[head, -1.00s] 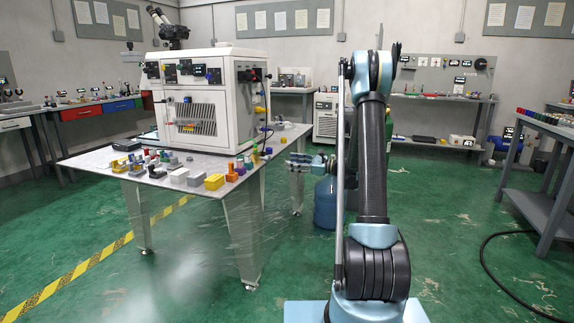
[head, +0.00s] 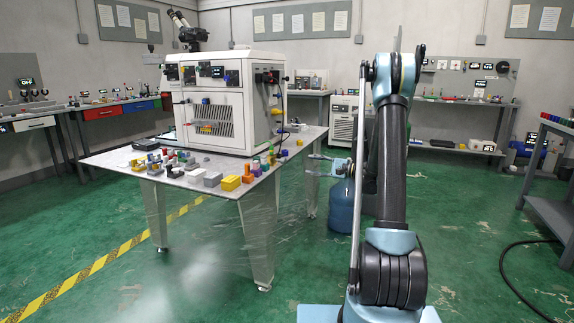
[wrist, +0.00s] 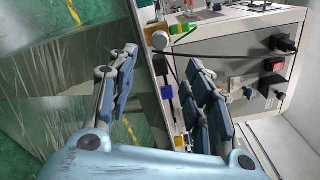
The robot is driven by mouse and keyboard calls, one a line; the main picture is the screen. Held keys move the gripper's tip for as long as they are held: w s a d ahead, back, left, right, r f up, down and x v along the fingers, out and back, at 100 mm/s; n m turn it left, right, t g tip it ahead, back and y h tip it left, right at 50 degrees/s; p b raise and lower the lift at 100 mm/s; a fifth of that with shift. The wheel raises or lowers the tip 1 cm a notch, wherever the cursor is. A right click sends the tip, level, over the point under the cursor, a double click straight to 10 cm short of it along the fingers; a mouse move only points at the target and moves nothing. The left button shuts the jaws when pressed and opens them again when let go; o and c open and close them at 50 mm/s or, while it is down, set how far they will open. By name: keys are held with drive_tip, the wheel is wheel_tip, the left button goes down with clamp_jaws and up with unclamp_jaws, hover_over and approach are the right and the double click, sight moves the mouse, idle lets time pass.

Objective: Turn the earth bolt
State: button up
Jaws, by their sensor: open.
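A white machine (head: 262,100) stands on the table, its side panel carrying black plugs and a red switch (wrist: 274,64). In the head view my gripper (head: 318,165) is beside the table's right end, apart from the machine.
The table (head: 130,175) carries several small blocks and fittings along its front, including a yellow block (head: 230,183). A blue water bottle (head: 341,205) stands on the floor below my gripper. A black cable hangs down the machine's side. Open green floor lies in front.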

drive_tip(key=d+n, duration=0.1)
drive_tip(key=n, duration=2.5)
approach(281, 160)
drive_tip(key=w+x, duration=0.1)
drive_tip(key=x, duration=0.7)
drive_tip(key=shift+w+d+f, duration=0.2)
drive_tip(key=shift+d+f, duration=0.05)
drive_tip(key=shift+f, duration=0.1)
drive_tip(key=c, duration=1.1)
